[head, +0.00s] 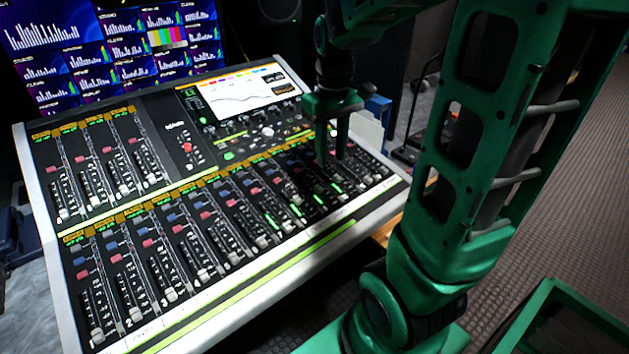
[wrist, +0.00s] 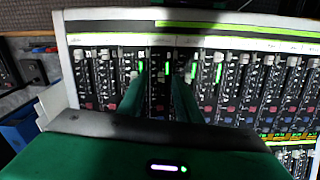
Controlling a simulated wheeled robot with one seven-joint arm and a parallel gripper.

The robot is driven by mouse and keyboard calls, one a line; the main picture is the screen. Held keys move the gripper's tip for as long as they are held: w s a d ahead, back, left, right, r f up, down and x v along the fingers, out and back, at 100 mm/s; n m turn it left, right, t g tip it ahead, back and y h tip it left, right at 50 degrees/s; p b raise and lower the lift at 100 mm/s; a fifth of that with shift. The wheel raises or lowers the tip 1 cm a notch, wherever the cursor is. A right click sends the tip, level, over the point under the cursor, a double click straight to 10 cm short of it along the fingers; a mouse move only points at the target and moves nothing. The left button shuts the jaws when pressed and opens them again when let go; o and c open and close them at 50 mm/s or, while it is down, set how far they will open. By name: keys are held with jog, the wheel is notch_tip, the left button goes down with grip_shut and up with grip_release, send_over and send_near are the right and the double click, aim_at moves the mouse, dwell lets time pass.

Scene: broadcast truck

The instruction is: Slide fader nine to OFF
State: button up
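The mixing console (head: 200,215) fills the left and middle of the head view, with its front row of numbered faders (head: 135,312). The low numbers are at the left end; the number of fader nine is too small to read, and it lies in the right part of that row. My gripper (head: 333,157) points down over this part. In the wrist view my gripper (wrist: 161,80) has its two fingers apart, one on each side of a channel strip (wrist: 158,90). No object shows held between them. The fingers and palm hide parts of the nearby strips, and contact with a fader cap cannot be told.
Several green meter lights (head: 296,210) glow near the gripper. An upper fader bank (head: 100,165) and a console screen (head: 235,97) lie behind the front row. Monitors (head: 110,45) stand behind the console. My arm covers the right side of the head view.

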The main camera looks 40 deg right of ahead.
aim_at(317, 185)
jog(key=shift+n, duration=0.7)
jog(key=w+f, duration=0.1)
jog(key=f, duration=0.3)
jog(key=w+f, duration=0.2)
jog(key=f, duration=0.1)
jog(key=w+f, duration=0.1)
jog(key=f, duration=0.3)
jog(key=shift+w+a+f, duration=0.25)
jog(key=shift+f, duration=0.1)
grip_shut()
